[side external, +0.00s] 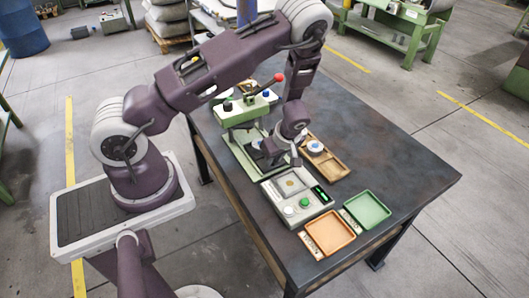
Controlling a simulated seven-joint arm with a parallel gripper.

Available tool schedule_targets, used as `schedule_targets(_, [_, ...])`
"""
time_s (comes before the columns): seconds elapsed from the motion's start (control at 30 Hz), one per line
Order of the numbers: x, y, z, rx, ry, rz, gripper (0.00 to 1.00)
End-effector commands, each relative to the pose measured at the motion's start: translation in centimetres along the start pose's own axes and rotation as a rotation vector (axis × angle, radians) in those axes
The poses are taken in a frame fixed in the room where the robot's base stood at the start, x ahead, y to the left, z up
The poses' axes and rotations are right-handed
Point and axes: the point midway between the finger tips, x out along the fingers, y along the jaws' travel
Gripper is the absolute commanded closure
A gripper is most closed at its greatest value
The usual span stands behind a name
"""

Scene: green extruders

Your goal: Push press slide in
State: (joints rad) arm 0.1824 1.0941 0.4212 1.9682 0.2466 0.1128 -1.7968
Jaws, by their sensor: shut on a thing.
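The green press (240,112) stands at the far left of the dark table, with a red-tipped lever on top. Its green slide base (239,163) runs from under the press toward the front. My gripper (272,157) is low over the front part of this base, and it is shut on the slide there. The fingertips are small and partly covered by my wrist, so the exact grip and how far the slide sits out are hard to tell.
A grey device (292,193) with buttons and a display stands just in front of the slide. A wooden tray (334,172) lies to the right. An orange tray (330,232) and a green tray (367,210) lie at the front. The table's right side is clear.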

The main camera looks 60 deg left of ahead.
Motion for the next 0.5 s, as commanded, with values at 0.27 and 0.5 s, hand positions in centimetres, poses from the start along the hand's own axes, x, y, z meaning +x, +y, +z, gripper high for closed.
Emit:
schedule_targets(0.27, [0.8,0.0,-1.6,-0.001,0.000,-0.001,0.99])
schedule_targets(0.5, [1.3,0.0,-2.9,-0.001,0.000,0.000,0.99])
